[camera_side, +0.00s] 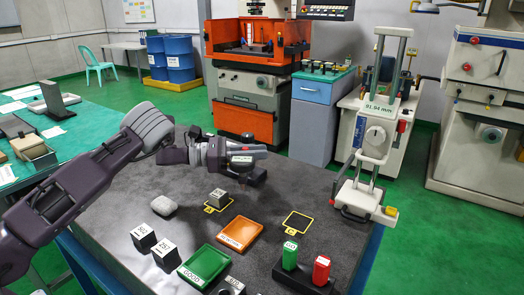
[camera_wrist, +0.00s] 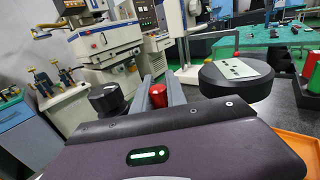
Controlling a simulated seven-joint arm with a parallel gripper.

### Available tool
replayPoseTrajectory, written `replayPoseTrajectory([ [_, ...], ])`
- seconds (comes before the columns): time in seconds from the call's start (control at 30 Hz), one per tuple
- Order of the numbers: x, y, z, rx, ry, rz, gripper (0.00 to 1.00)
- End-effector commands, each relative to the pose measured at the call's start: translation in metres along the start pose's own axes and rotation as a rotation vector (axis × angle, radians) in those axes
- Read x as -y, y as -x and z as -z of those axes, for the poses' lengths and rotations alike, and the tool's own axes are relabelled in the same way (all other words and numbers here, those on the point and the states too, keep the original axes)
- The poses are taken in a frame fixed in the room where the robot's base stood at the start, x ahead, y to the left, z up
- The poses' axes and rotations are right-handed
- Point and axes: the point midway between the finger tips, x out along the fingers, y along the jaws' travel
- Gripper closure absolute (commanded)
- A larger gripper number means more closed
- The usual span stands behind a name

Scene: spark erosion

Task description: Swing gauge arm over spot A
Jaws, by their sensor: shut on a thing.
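My gripper (camera_side: 256,154) is above the dark bench, left of the gauge stand (camera_side: 376,138), whose display reads 91.94 mm. In the wrist view, my two grey fingers (camera_wrist: 160,90) are shut around a red knob (camera_wrist: 158,97). A black round head with a pale label (camera_wrist: 238,69) is to the right of the fingers, and a black knob (camera_wrist: 105,98) is to the left. I cannot tell how these parts join. A yellow-outlined spot (camera_side: 206,210) carries a small metal block (camera_side: 218,195). Another yellow-outlined spot (camera_side: 297,222) is bare. The spots' letters are too small to read.
A green tray (camera_side: 204,267) and an orange tray (camera_side: 240,233) lie at the front. A green block (camera_side: 290,254) and a red block (camera_side: 321,270) stand upright in a black holder at right.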

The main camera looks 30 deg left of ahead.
Motion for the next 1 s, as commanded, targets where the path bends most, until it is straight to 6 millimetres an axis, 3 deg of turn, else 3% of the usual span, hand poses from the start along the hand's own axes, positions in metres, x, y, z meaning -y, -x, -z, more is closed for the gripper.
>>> replayPoseTrajectory([
  [0.4, 0.002, 0.026, 0.002, -0.003, 0.000, 0.363, 1.00],
  [1.0, 0.001, 0.037, 0.002, -0.002, 0.001, 0.534, 1.00],
])
